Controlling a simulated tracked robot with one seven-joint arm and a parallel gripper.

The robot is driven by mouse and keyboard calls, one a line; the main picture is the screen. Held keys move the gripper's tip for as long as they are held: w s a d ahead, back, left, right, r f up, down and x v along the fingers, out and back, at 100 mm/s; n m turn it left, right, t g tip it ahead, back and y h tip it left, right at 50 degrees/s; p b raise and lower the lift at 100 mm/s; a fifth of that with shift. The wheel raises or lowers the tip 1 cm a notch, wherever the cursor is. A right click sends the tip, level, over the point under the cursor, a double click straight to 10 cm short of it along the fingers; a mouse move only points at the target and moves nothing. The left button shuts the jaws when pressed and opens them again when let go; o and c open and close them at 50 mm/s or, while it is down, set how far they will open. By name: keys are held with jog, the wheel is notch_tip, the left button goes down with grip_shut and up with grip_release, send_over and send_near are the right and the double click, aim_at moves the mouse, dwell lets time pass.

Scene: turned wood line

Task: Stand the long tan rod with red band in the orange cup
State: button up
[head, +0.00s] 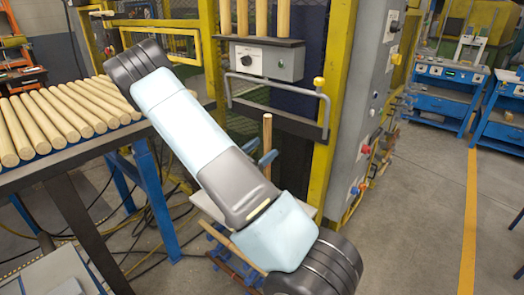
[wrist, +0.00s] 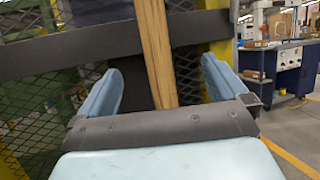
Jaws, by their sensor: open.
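A long tan wooden rod (head: 267,133) stands upright in the head view, its lower part hidden behind my arm. In the wrist view a tan rod (wrist: 157,50) runs up between the fingers, leaning slightly, its top out of frame and its lower part hidden behind the gripper body. My gripper (wrist: 161,78) is open, with a blue finger on either side of the rod and visible gaps on both sides. It also shows in the head view (head: 260,150), partly hidden by my arm. No red band shows on this rod. I cannot make out the orange cup.
A pale small stand (head: 204,203) is partly behind my arm, with thin sticks (head: 238,248) low below it. Several tan rods (head: 62,118) lie on a table at left. A yellow machine frame and grey control box (head: 264,60) stand close behind. Open floor lies right.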

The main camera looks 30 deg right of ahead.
jog(key=v, duration=1.3)
jog(key=shift+a, duration=0.35)
jog(key=shift+a+f, duration=0.1)
jog(key=shift+f, duration=0.05)
jog(key=v, duration=0.8)
jog(key=shift+a, duration=0.35)
dwell(0.7)
jog(key=shift+f, duration=0.15)
dwell(0.8)
